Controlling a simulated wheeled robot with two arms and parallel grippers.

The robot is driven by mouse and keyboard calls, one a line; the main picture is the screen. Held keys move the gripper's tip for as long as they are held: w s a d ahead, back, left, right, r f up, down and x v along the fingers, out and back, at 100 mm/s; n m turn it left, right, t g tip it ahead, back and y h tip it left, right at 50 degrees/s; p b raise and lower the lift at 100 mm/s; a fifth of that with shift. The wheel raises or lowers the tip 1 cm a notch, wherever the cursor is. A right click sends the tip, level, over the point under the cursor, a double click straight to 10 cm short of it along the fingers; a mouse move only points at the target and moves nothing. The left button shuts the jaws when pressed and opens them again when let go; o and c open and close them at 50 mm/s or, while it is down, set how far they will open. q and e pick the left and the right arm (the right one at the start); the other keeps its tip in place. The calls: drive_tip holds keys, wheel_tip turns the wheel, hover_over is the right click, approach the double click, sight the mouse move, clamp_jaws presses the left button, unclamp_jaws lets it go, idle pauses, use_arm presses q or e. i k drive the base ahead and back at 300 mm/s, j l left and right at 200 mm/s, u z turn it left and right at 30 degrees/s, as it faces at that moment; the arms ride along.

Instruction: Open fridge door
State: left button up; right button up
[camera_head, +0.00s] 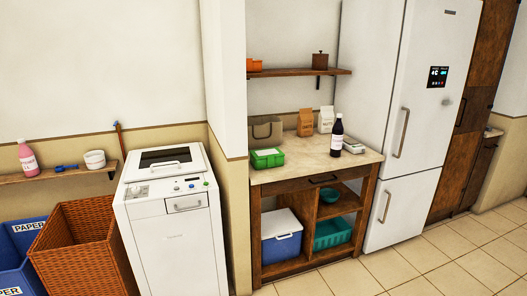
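The white fridge (424,95) stands at the right of the view, tilted by the camera angle. Its tall upper door is shut and has a long vertical metal handle (401,132) near the left edge. A small black display panel (437,77) is on that door. A shorter lower door (402,212) is also shut, with its own vertical handle (384,207). Neither of my grippers shows in the view, so nothing is seen touching the fridge.
A wooden counter (345,165) with a dark bottle (336,138) and a green box (267,158) stands left of the fridge. A white washing machine (172,225) and wicker basket (85,245) are further left. Tiled floor (440,262) before the fridge is clear.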

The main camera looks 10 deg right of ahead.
sight(438, 38)
drive_tip(key=i+z, duration=0.4)
drive_tip(key=i, duration=0.2)
drive_tip(key=i+j+z, duration=0.2)
drive_tip(key=i+z, duration=0.2)
drive_tip(key=i, duration=0.2)
drive_tip(key=i+l+z, duration=0.15)
drive_tip(key=i+z, duration=0.15)
drive_tip(key=i, duration=0.2)
drive_tip(key=i+z, duration=0.3)
drive_tip(key=i, duration=0.15)
